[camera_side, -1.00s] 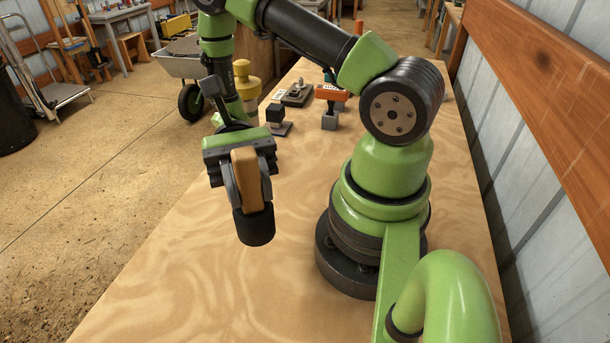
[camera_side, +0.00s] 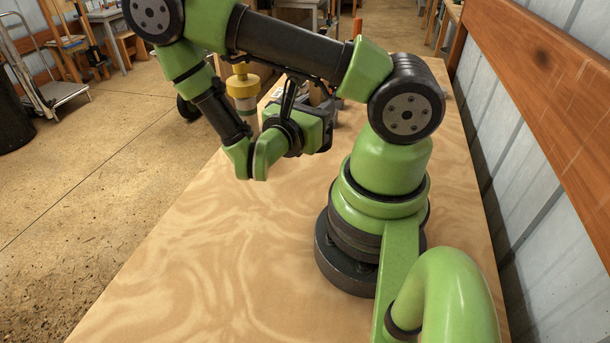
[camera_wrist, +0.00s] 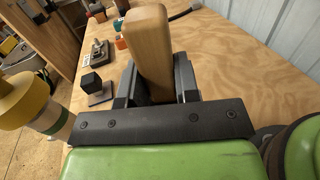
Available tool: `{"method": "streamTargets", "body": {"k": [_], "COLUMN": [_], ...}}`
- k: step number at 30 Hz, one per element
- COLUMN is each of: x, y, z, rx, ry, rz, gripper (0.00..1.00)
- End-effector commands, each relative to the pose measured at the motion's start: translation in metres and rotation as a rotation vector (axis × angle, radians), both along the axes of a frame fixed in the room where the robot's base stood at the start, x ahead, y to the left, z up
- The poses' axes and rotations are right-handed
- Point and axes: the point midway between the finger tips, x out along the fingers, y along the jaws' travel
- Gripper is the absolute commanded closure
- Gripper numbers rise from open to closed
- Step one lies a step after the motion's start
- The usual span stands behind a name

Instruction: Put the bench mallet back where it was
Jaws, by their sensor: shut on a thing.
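The bench mallet (camera_wrist: 151,45) shows in the wrist view as a tan wooden bar, rising between my gripper's two dark jaws. My gripper (camera_wrist: 156,82) is shut on it. In the side view, my gripper (camera_side: 322,115) is over the far part of the bench, turned away from the camera. Only a small brown bit of the mallet (camera_side: 314,95) shows there, behind the gripper. The mallet's black end is hidden in both current views. I cannot tell whether the mallet touches the bench.
A yellow-topped canister (camera_wrist: 28,102) stands close on the left in the wrist view. A black cube on a flat base (camera_wrist: 93,86), a small metal device (camera_wrist: 97,52) and an orange block (camera_wrist: 121,43) stand beyond. The bench (camera_side: 230,260) is clear in front, with a wall at right.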

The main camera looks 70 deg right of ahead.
Motion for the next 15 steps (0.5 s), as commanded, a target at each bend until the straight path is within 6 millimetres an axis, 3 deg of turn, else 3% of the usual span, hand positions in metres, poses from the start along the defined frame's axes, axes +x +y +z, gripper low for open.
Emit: {"method": "streamTargets", "body": {"k": [6, 10, 15], "x": [0.019, 0.024, 0.025], "y": [-0.009, -0.009, -0.009], "z": [-0.004, -0.01, -0.033], "rx": [0.008, 0.014, 0.015], "ry": [0.003, -0.001, -0.001], "rz": [0.232, 0.284, 0.294], "gripper": [1.0, 1.0, 1.0]}}
